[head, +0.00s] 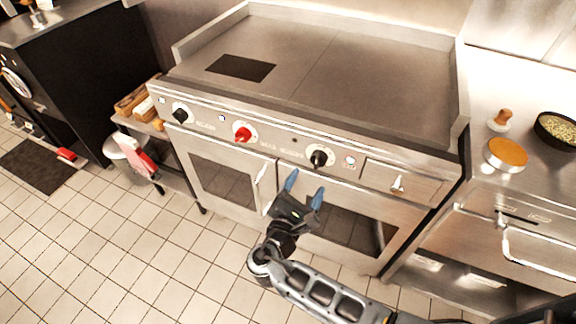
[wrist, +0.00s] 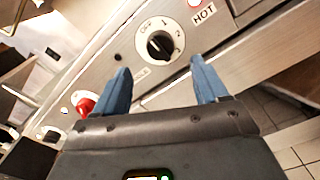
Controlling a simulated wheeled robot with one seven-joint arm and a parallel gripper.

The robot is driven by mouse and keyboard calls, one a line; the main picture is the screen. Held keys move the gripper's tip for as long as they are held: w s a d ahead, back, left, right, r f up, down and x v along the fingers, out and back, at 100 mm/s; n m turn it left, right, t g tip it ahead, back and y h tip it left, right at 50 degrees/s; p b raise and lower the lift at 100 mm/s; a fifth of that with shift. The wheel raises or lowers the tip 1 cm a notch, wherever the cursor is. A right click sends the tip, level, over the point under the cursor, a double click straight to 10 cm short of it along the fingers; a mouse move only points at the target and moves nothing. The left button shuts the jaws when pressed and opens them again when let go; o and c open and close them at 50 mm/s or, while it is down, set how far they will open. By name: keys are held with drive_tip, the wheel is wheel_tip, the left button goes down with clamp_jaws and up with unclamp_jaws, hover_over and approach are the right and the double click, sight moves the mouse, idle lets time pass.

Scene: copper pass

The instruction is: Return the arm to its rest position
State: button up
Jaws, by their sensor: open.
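My gripper (head: 304,189) is in front of the steel range, just below its control panel (head: 285,144). Its two blue fingers are spread apart with nothing between them. In the wrist view my gripper (wrist: 160,88) points up at the panel, with a black knob (wrist: 160,45) beyond the gap between the fingertips. That black knob also shows in the head view (head: 319,158), just above and right of the fingers. My arm reaches in from the bottom right of the head view.
The range has a flat griddle top (head: 330,65), a red knob (head: 243,134) and oven doors with handles close to my gripper. A counter (head: 483,190) at right holds a pan (head: 556,130) and a round orange-topped item (head: 507,154). Tiled floor (head: 130,250) is open at left.

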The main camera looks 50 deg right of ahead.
drive_tip(key=s+a+f+m+t+y, duration=0.1)
drive_tip(key=s+a+f+y, duration=0.1)
drive_tip(key=s+f+y, duration=0.55)
drive_tip(key=s+a+m+t+y, duration=0.2)
drive_tip(key=s+a+m+y, duration=0.4)
drive_tip(key=s, duration=0.6)
drive_tip(key=s+a+r+m+t+y, duration=0.1)
drive_tip(key=s+a+r+m+t, duration=0.1)
drive_tip(key=r, duration=0.6)
drive_tip(key=s+a+r+m+t+y, duration=0.1)
drive_tip(key=s+a+r+m+t, duration=0.1)
drive_tip(key=r, duration=0.7)
drive_tip(key=s+a+r+m+t+y, duration=0.1)
drive_tip(key=s+r+m, duration=0.3)
drive_tip(key=r, duration=0.4)
drive_tip(key=shift+s+a+r+m+t, duration=0.15)
drive_tip(key=shift+a+r+m+t, duration=0.25)
drive_tip(key=shift+m, duration=0.2)
drive_tip(key=shift+f+y, duration=0.1)
drive_tip(key=shift+y, duration=0.15)
